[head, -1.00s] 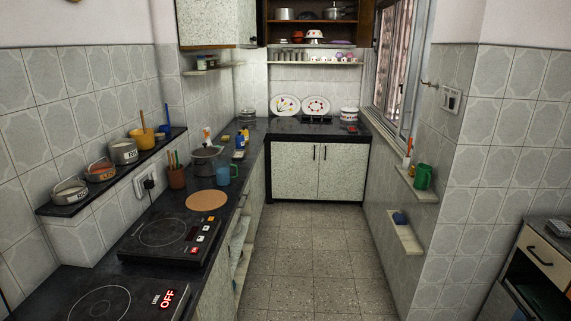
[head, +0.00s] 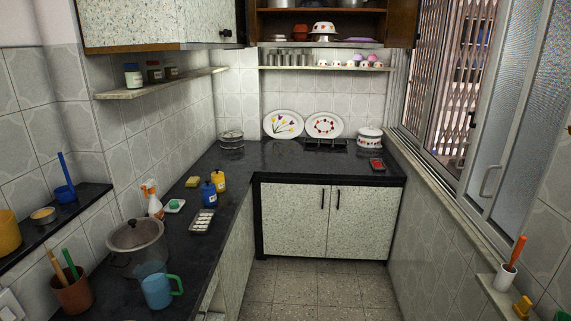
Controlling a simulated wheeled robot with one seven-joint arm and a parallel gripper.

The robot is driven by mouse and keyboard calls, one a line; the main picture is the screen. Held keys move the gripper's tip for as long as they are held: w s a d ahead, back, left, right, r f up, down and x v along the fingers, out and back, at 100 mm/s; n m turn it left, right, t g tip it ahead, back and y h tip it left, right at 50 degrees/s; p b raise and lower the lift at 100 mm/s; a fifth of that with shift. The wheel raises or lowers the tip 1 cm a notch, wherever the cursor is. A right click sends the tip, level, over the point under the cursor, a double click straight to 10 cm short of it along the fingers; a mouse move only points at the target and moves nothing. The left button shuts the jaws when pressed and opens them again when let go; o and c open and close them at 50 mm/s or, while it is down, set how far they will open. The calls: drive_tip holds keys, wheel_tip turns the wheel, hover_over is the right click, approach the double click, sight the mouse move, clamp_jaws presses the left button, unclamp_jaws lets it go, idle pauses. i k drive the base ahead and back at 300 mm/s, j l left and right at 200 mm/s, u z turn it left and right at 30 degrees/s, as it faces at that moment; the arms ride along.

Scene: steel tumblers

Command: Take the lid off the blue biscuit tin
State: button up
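I cannot pick out a blue biscuit tin for certain. A small blue container (head: 208,194) with a dark top stands upright on the left counter, beside a yellow one (head: 219,181). I cannot tell whether the blue one is a tin. My gripper is not in view.
The dark L-shaped counter (head: 290,155) runs along the left and back. A lidded pot (head: 136,247), blue mug (head: 157,286), spray bottle (head: 152,199) and egg tray (head: 202,221) stand on its left arm. Steel tumblers (head: 287,60) line the back shelf. The floor (head: 320,288) between is clear.

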sight(208, 187)
drive_tip(key=i+l+u, duration=0.15)
drive_tip(key=i+u, duration=0.25)
drive_tip(key=i, duration=0.25)
drive_tip(key=i+l+u, duration=0.45)
drive_tip(key=i, duration=0.15)
drive_tip(key=i+l+u, duration=0.6)
drive_tip(key=u, duration=0.25)
drive_tip(key=i+l+u, duration=0.25)
drive_tip(key=u, duration=0.2)
drive_tip(key=i+l+u, duration=0.15)
drive_tip(key=l+u, duration=0.3)
drive_tip(key=i+l+u, duration=0.1)
drive_tip(key=l+u, duration=0.6)
drive_tip(key=u, duration=0.15)
drive_tip(key=l+u, duration=0.8)
drive_tip(key=l, duration=0.2)
drive_tip(key=k+l+u, duration=0.15)
drive_tip(key=l+u, duration=0.2)
drive_tip(key=l, duration=0.2)
